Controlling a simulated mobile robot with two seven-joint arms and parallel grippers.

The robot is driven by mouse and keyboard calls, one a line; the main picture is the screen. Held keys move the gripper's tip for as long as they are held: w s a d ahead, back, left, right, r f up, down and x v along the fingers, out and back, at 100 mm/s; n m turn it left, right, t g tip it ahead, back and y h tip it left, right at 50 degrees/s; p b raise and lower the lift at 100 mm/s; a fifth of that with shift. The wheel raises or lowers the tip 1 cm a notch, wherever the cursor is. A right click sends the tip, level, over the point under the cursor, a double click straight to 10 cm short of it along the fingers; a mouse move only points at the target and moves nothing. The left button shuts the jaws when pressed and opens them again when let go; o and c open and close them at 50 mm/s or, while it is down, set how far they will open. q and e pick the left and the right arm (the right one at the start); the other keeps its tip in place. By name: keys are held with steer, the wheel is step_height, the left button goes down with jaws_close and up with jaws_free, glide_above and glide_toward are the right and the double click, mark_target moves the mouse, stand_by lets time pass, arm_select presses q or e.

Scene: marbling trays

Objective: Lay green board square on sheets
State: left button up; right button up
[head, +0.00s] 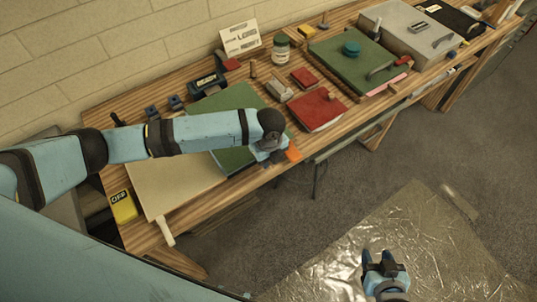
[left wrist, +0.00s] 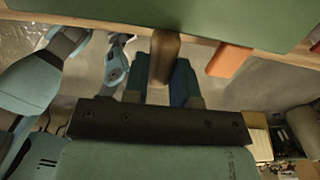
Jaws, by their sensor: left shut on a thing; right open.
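A green board (head: 236,100) lies partly hidden under my left arm at the middle of the bench, and its underside or edge shows across the top of the left wrist view (left wrist: 190,18). My left gripper (head: 268,153) is shut on a brown handle (left wrist: 165,52) at the board's front edge. The board overlaps a pale cream sheet or stack (head: 172,187) at the bench's left end; whether it touches cannot be told. My right gripper (head: 379,259) is open and empty, out over the floor, away from the bench.
An orange piece (head: 292,152) is beside my left gripper. A red block (head: 318,110), a jar (head: 281,48) and a second green board with a teal knob (head: 338,62) stand to the right. A yellow tag (head: 122,206) is at the left front. Crinkled plastic (head: 400,235) covers the floor.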

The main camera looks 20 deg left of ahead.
arm_select(q)
steer(key=shift+f, duration=0.4)
steer(key=o, duration=1.5)
steer(key=shift+r, duration=0.1)
steer(key=shift+r+p, duration=1.3)
steer(key=shift+p, duration=0.05)
steer(key=shift+r+p, duration=0.35)
steer(key=shift+r, duration=1.8)
